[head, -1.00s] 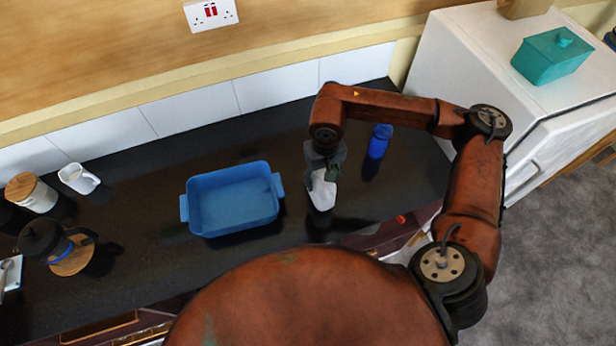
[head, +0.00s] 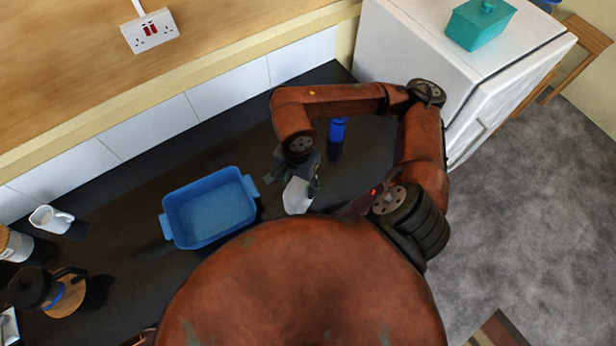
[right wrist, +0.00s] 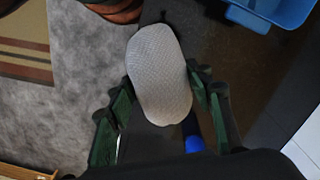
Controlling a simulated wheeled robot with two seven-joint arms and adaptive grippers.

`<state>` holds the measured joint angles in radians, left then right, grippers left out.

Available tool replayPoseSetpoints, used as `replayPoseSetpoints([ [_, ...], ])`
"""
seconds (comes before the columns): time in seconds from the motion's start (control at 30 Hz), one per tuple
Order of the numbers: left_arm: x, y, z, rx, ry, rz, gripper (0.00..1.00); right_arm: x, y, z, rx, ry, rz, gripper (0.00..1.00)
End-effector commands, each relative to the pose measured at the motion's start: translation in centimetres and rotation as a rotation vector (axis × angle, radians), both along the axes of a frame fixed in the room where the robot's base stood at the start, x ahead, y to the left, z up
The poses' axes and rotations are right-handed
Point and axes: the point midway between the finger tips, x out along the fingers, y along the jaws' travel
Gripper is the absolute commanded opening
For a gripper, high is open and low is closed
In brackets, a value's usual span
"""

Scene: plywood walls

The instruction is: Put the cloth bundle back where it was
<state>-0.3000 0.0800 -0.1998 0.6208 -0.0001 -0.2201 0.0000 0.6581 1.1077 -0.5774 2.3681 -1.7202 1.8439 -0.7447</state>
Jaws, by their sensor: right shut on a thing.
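The cloth bundle (head: 297,196) is whitish and rounded, and it hangs below my right gripper (head: 290,178) in the head view. In the right wrist view the bundle (right wrist: 160,75) shows a woven texture and sits between the two green-padded fingers of the right gripper (right wrist: 165,95). The gripper is shut on it. In the head view the bundle is to the right of the blue tray, over the front part of the dark counter. I cannot tell its exact height above the counter. My left gripper is not in view.
An empty-looking blue tray (head: 166,222) stands on the dark counter (head: 120,190). A blue bottle-like thing (head: 337,132) stands behind my right arm. A white jug (head: 50,219) and a French press (head: 38,288) are at left. A white fridge (head: 400,50) carries a teal container (head: 480,24).

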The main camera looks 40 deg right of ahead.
Motion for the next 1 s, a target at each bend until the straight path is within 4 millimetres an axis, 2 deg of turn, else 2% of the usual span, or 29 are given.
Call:
replayPoseSetpoints([
  [0.03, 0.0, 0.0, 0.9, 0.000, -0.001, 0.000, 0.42, -0.9, -0.2, 0.9, -0.001, 0.000, -0.070, 0.21],
  [0.2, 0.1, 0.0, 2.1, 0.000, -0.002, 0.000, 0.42, -3.0, -1.0, 2.2, -0.012, -0.007, -0.309, 0.21],
  [0.47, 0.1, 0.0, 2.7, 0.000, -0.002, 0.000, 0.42, -4.5, -1.6, 3.0, -0.021, -0.016, -0.496, 0.21],
  [0.87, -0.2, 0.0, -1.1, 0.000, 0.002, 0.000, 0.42, -2.5, -3.0, 1.6, -0.024, -0.021, -0.514, 0.21],
  [1.0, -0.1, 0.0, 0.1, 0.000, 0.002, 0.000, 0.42, -0.7, -4.0, 1.1, -0.022, -0.014, -0.518, 0.21],
])
